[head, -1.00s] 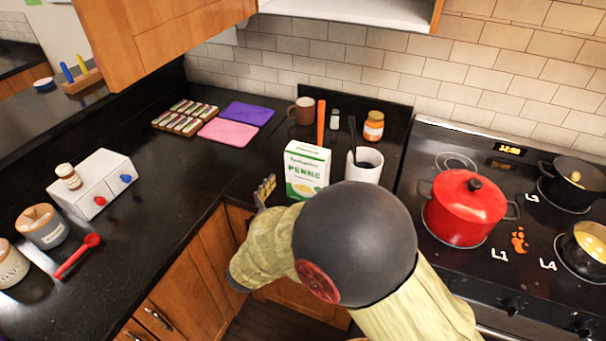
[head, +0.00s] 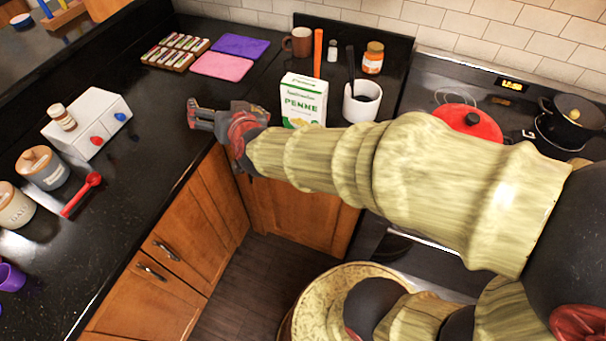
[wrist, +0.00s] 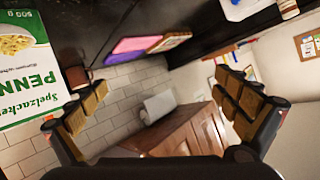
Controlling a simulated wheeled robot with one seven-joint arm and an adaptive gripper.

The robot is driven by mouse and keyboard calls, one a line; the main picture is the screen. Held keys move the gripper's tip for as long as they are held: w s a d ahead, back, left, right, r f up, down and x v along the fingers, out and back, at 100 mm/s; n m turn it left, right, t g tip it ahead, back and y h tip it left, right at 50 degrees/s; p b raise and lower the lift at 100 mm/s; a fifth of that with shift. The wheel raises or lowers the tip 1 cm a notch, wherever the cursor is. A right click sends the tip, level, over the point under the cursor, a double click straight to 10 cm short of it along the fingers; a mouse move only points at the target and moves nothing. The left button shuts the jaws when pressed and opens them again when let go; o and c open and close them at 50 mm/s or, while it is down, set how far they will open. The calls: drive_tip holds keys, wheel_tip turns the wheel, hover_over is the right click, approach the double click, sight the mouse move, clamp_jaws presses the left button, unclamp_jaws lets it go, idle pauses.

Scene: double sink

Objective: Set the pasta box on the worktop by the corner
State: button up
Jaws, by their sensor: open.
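The pasta box (head: 303,99) is white and green with "PENNE" on its front. It stands upright on the black worktop (head: 225,95) near the inner corner, and my forearm hides its lower part in the head view. My gripper (head: 191,114) is to the left of the box, over the worktop near its front edge, pointing left. In the wrist view my gripper (wrist: 160,90) has its fingers wide apart with nothing between them. The box (wrist: 27,70) shows at the left edge there, outside the fingers.
Pink (head: 222,66) and purple mats lie at the back. The stove with a red pot (head: 467,122) is right.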

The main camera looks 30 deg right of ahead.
drive_tip(key=s+d+n+g, duration=0.2)
drive_tip(key=s+d+g, duration=0.1)
drive_tip(key=s, duration=1)
drive_tip(key=s+d+n+g, duration=0.2)
drive_tip(key=s+d+g, duration=0.1)
drive_tip(key=s, duration=1)
drive_tip(key=shift+s+g, duration=0.3)
drive_tip(key=shift+g, duration=0.6)
drive_tip(key=shift+c, duration=0.4)
